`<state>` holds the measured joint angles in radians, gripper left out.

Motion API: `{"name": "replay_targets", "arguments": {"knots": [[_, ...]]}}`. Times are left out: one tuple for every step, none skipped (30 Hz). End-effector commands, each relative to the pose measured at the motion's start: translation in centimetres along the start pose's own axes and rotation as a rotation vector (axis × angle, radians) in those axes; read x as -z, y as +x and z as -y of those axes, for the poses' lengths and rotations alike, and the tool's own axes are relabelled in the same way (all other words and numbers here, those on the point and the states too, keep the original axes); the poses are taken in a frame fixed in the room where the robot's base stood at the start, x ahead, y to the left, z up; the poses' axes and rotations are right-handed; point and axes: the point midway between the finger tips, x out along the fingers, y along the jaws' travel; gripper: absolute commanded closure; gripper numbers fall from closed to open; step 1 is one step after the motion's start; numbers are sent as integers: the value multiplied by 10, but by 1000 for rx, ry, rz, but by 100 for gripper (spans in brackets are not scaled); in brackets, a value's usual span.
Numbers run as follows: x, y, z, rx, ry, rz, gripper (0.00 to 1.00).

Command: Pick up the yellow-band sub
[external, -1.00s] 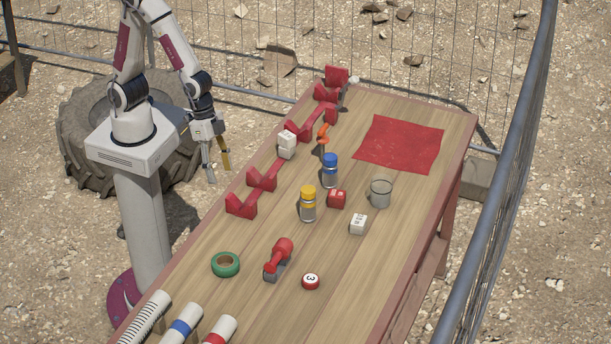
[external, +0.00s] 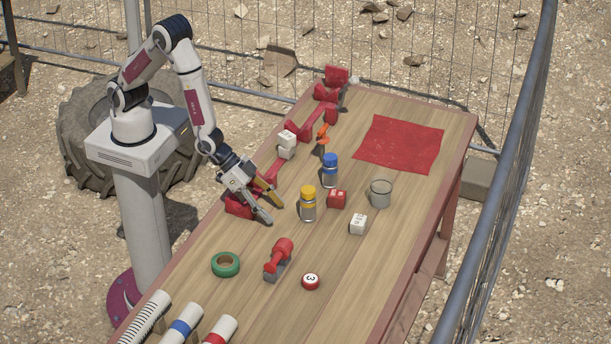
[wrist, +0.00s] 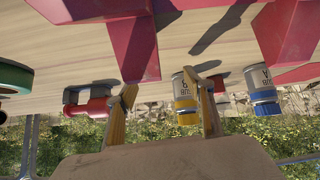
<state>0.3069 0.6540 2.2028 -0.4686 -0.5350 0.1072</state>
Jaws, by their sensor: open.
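The yellow-band sub (external: 308,205), a small grey-white bottle with a yellow cap and band, stands upright on the wooden table. It also shows in the wrist view (wrist: 184,97), upside down in the picture, between the two fingers and nearer the right one. My gripper (external: 275,211) is open and empty, low over the table's left side, with its fingers pointing right toward the sub. A gap is visible between the fingertips and the sub. In the wrist view my gripper (wrist: 168,92) has its fingers wide apart, the right one overlapping the sub's edge.
A blue-capped bottle (external: 330,171) stands behind the sub. A red cube (external: 337,199), white cube (external: 358,224) and glass (external: 381,193) are to its right. Red V-shaped holders (external: 240,206) line the left edge, one beside my gripper.

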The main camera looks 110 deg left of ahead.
Motion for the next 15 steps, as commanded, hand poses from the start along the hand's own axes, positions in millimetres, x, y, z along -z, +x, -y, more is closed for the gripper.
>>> {"name": "replay_targets", "arguments": {"knots": [[6,4,2,12,-4,-35,48],[12,6,4,20,-6,-58,48],[20,8,6,30,-9,-91,48],[25,8,8,38,-12,-115,48],[32,9,10,45,-15,-140,48],[41,8,12,54,-17,-174,48],[48,8,14,60,-19,-199,48],[56,6,15,67,-22,-226,48],[66,4,18,76,-26,-260,48],[72,2,19,82,-28,-284,48],[78,1,21,88,-29,-306,48],[86,-2,23,96,-31,-335,48],[92,-4,24,102,-32,-356,48],[96,-6,26,108,-33,-374,48],[102,-8,27,115,-34,-397,48]]}}
